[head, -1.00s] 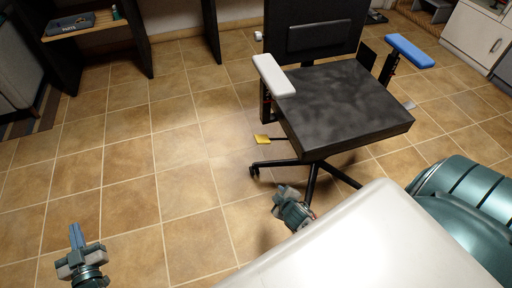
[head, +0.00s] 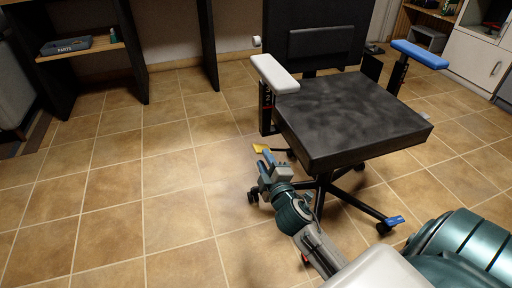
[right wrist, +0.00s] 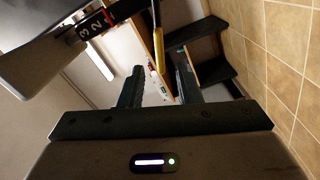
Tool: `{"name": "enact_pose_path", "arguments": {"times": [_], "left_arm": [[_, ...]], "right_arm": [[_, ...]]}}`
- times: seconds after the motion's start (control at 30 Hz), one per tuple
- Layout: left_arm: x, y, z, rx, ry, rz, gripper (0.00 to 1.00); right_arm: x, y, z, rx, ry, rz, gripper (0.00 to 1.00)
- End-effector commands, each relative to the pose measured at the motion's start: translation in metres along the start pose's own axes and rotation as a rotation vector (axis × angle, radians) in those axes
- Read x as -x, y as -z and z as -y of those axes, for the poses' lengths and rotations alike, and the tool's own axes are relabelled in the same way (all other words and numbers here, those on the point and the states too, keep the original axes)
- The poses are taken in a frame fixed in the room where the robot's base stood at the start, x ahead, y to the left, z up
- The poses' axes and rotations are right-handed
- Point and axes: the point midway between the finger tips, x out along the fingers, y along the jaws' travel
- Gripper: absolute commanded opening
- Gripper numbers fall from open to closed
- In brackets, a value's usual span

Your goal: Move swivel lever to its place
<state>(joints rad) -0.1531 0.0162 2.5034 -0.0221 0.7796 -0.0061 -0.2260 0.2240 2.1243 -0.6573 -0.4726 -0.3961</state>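The swivel lever has a yellow paddle (head: 260,148) at the left side under the black chair seat (head: 345,115). My right gripper (head: 267,158) is just below and beside the paddle in the head view. In the right wrist view, the yellow paddle (right wrist: 158,50) is seen edge-on on a dark rod, lined up with the gap between the fingers of my right gripper (right wrist: 158,82). The fingers are apart, with a gap on both sides of the paddle. I cannot tell how deep the paddle sits between them. My left gripper is out of view.
The chair has a white armrest (head: 274,74), a blue armrest (head: 420,54) and a wheeled base. A blue piece (head: 395,220) shows at one caster. A desk shelf (head: 80,50) with a grey case stands at the back left. The tiled floor at left is clear.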

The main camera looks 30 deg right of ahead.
Motion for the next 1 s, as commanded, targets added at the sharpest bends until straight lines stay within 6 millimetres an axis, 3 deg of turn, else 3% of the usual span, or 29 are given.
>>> {"name": "enact_pose_path", "arguments": {"times": [0.2,0.4,0.6,0.87,1.0], "left_arm": [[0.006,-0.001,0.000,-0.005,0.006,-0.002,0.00],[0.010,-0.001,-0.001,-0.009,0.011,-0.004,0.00],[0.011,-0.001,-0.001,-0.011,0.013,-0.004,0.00],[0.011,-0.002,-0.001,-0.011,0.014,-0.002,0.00],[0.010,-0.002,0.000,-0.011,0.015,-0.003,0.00]], "right_arm": [[-0.042,0.000,0.001,-0.001,-0.002,-0.001,0.31],[-0.070,-0.001,0.001,-0.001,-0.001,0.000,0.31],[-0.082,0.000,0.001,-0.001,0.001,0.000,0.31],[-0.083,0.000,0.001,-0.001,0.002,0.000,0.31],[-0.083,0.000,0.001,-0.002,0.002,0.000,0.05]]}}
